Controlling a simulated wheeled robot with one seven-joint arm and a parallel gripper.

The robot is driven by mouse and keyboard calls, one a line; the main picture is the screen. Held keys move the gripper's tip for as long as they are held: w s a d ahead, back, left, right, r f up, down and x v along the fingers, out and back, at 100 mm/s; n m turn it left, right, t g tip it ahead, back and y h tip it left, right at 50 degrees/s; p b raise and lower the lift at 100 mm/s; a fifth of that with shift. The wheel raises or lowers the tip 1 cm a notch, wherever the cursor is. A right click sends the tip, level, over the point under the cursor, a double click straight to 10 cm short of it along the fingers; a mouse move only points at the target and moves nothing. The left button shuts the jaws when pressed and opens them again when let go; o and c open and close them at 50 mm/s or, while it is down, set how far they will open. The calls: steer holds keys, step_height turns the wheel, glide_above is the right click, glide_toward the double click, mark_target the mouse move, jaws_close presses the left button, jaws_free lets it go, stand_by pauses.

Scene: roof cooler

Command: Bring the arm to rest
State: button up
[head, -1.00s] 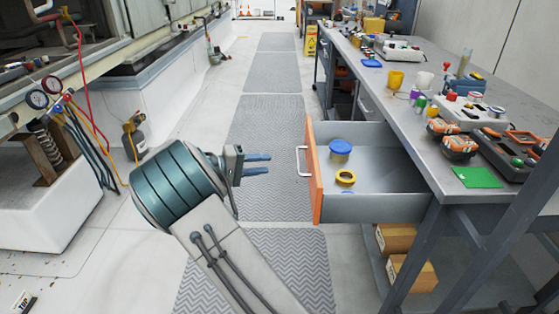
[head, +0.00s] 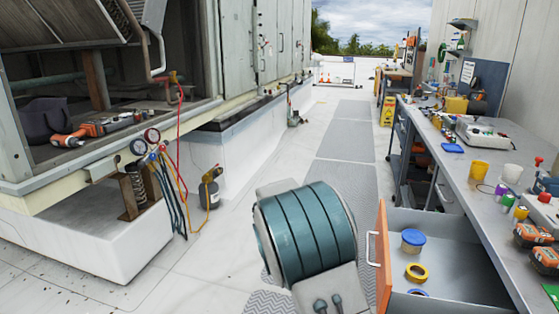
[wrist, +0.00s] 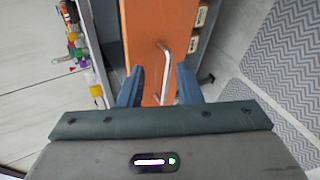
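My gripper (wrist: 158,84) shows in the wrist view with its two blue fingers spread apart and nothing between them. Beyond the fingertips is the orange front (wrist: 146,40) of a drawer with its pale bar handle (wrist: 165,70); the gripper is not closed on it. In the head view my arm's teal-banded joint stands left of the open drawer (head: 383,262), and the gripper itself is out of sight there. The drawer handle (head: 370,247) shows just right of the arm.
The workbench (head: 465,165) with tools and cups runs along the right. The cooler unit with gauges (head: 145,140) stands left. A clear floor aisle with grey mats (head: 345,150) runs between them.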

steer(key=s+a+r+t+y+p, duration=0.1)
steer(key=s+r+y+p, duration=0.5)
steer(key=s, duration=0.6)
steer(key=s+a+r+t+y+p, duration=0.1)
steer(key=s+r+y+p, duration=0.4)
steer(key=s+r+p, duration=0.5)
steer(key=s+r+t, duration=0.1)
steer(key=s+r, duration=0.2)
steer(key=shift+s+a+y, duration=0.2)
steer(key=shift+a+y, duration=0.1)
steer(key=shift+y, duration=0.1)
